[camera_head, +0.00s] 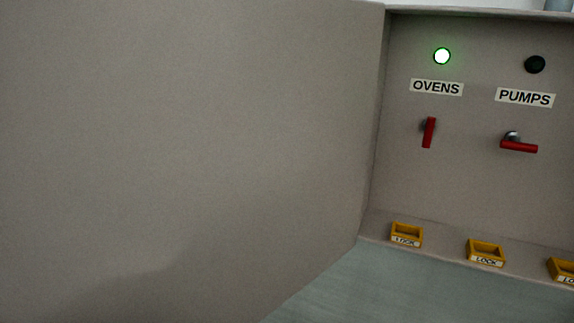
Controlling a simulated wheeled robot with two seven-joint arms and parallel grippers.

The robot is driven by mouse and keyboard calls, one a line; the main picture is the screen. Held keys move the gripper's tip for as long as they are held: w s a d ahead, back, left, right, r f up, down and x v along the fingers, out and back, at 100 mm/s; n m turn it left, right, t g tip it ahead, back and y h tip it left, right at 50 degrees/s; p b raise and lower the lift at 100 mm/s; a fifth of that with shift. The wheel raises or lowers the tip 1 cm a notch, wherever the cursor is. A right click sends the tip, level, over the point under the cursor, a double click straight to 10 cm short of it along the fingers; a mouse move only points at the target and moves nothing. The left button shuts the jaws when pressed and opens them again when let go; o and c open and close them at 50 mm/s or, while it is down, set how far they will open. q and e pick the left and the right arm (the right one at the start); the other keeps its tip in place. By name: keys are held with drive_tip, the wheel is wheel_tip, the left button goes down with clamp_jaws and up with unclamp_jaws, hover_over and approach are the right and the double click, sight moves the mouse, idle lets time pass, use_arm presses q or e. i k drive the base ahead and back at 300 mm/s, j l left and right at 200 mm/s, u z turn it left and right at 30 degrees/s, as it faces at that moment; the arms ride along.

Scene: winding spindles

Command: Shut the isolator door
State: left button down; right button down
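The isolator door (190,150) is a large plain grey-beige panel that fills the left and middle of the head view. It stands open, swung out toward me, and meets the cabinet (470,190) along an edge at the right of centre. Part of the cabinet inside shows to the right of the door. A faint shadow lies on the lower part of the door. Neither of my grippers shows.
Inside, the OVENS switch (428,132) has its red handle upright under a lit green lamp (442,56). The PUMPS switch (518,144) has its red handle level under a dark lamp (535,64). Yellow LOCK holders (407,234) sit on the bottom ledge. A grey-green surface (400,290) lies below.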

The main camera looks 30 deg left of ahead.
sight(161, 160)
drive_tip(key=k+j+z, duration=0.2)
drive_tip(key=j, duration=0.25)
drive_tip(key=k+j+z, duration=0.15)
drive_tip(key=j, duration=0.25)
drive_tip(key=k+j+z, duration=0.2)
drive_tip(key=j+z, duration=0.2)
drive_tip(key=j, duration=0.35)
drive_tip(key=k+j+z, duration=0.2)
drive_tip(key=j, duration=0.35)
drive_tip(key=i+j, duration=0.05)
drive_tip(key=i, duration=0.05)
